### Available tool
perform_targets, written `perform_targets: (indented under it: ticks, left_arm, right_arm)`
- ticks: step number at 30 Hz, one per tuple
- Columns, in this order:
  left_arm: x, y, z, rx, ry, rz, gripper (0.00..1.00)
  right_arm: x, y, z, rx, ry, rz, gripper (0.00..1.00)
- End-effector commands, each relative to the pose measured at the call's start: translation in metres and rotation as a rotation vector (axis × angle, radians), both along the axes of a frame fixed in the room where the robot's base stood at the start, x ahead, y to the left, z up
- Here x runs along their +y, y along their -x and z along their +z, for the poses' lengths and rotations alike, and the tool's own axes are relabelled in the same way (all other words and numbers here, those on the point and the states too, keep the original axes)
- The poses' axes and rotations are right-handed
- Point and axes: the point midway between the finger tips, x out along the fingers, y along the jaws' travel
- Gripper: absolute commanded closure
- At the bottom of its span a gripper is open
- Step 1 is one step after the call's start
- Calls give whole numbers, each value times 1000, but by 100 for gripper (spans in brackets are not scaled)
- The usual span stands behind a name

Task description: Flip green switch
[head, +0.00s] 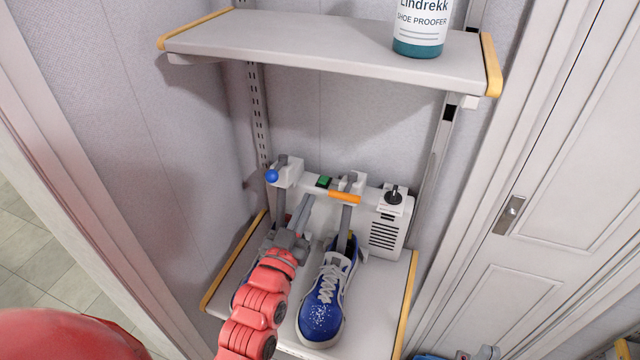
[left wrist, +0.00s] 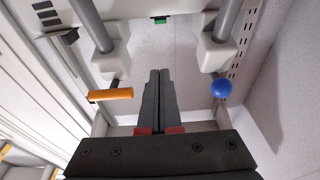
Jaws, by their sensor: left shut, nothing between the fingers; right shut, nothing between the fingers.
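The green switch (head: 323,181) is a small block on the white bar of the shoe-dryer unit (head: 370,194), between a blue ball knob and an orange handle. In the left wrist view the green switch (left wrist: 160,20) shows at the top edge, beyond my fingertips. My left gripper (head: 305,203) is in front of the unit, just below and left of the switch, apart from it as far as I can tell. In the left wrist view my left gripper (left wrist: 160,74) is shut and empty. My right gripper is not in view.
The blue knob (head: 271,176) and orange handle (head: 344,197) flank the switch. A black knob (head: 393,194) tops the vented box. A blue shoe (head: 325,300) is beside my left arm on the lower shelf (head: 385,315). An upper shelf (head: 320,48) holds a bottle (head: 420,28).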

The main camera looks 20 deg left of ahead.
Motion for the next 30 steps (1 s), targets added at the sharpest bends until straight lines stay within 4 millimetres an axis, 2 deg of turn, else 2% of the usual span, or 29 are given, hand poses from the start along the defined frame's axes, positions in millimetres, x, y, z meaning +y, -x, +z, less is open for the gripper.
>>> perform_targets:
  ticks: [5, 11, 13, 22, 26, 30]
  left_arm:
    - [0, -4, -1, -4, -1, 0, 100]
    - [-1, -23, 0, -9, 0, 0, 100]
    - [-1, -38, 11, -8, 0, 0, 100]
    - [-4, -99, 25, -5, 0, 0, 100]
    - [-4, -96, -1, 8, -1, 0, 100]
    - [-4, -93, -15, 2, -1, 0, 100]
  right_arm:
    - [0, 0, -6, 0, 0, 0, 100]
    - [0, 0, -31, 0, 0, 0, 100]
    - [0, 0, -23, 1, 0, 0, 100]
    - [0, 0, 3, 0, 0, 0, 100]
    - [0, 0, 12, 0, 0, 0, 100]
    - [0, 0, 17, 0, 0, 0, 100]
